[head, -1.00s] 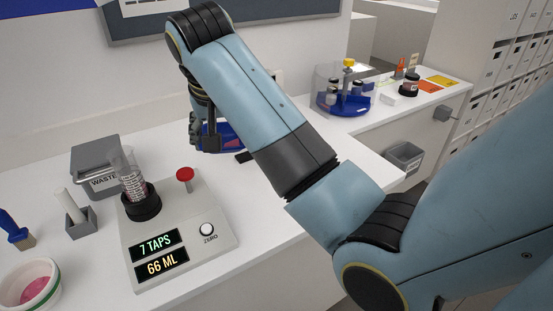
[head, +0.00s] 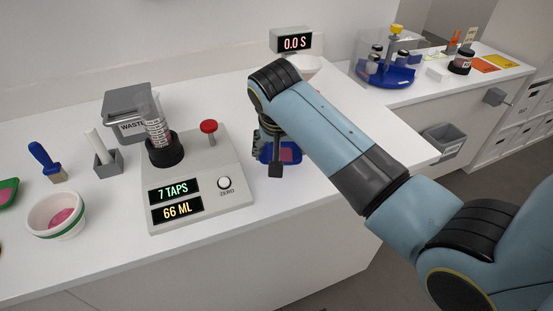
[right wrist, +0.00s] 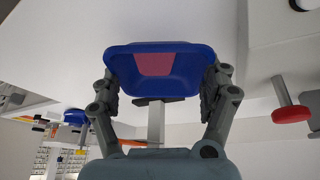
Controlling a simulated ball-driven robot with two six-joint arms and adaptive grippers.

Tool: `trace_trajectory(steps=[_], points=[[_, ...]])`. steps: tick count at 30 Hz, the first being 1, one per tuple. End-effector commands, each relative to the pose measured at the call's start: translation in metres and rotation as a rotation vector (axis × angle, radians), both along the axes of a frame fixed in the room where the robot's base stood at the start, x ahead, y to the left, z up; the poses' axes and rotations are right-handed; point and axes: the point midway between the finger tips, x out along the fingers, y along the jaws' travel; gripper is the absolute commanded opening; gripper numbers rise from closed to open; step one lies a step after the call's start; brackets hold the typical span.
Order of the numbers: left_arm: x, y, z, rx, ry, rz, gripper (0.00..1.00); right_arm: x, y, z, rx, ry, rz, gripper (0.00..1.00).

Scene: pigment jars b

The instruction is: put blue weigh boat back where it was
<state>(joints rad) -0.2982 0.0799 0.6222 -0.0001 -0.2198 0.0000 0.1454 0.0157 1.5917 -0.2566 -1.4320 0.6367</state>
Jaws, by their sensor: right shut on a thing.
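The blue weigh boat (head: 291,154) is a shallow blue tray with a pink patch inside. In the head view it is partly hidden behind my right gripper (head: 270,158) and forearm, right of the tap counter. In the right wrist view the boat (right wrist: 190,60) sits between the two fingers of my right gripper (right wrist: 160,88), which is shut on it. I cannot tell how high it is above the counter. My left gripper is not in view.
The tap counter (head: 215,190) with red knob (head: 209,127) stands left of the gripper, reading 7 TAPS and 66 ML. A bowl (head: 55,215) is at left.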

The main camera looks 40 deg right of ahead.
Motion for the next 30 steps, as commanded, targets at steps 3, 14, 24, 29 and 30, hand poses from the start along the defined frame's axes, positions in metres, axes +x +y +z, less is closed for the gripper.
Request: trace_trajectory(steps=[3, 14, 24, 29, 30], points=[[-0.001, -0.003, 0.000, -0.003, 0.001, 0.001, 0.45, 0.011, 0.002, -0.007, 0.000, 0.001, 0.001, 0.47], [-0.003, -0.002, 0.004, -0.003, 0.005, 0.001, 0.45, 0.013, 0.002, -0.047, -0.001, 0.002, 0.001, 0.47], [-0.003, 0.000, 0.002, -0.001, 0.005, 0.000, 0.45, 0.013, 0.002, -0.051, 0.000, 0.000, 0.001, 0.47], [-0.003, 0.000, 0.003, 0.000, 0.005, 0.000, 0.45, 0.013, 0.002, -0.050, 0.000, 0.000, 0.001, 0.99], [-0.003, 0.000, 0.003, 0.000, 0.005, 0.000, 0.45, 0.013, 0.002, -0.050, 0.000, 0.000, 0.001, 1.00]])
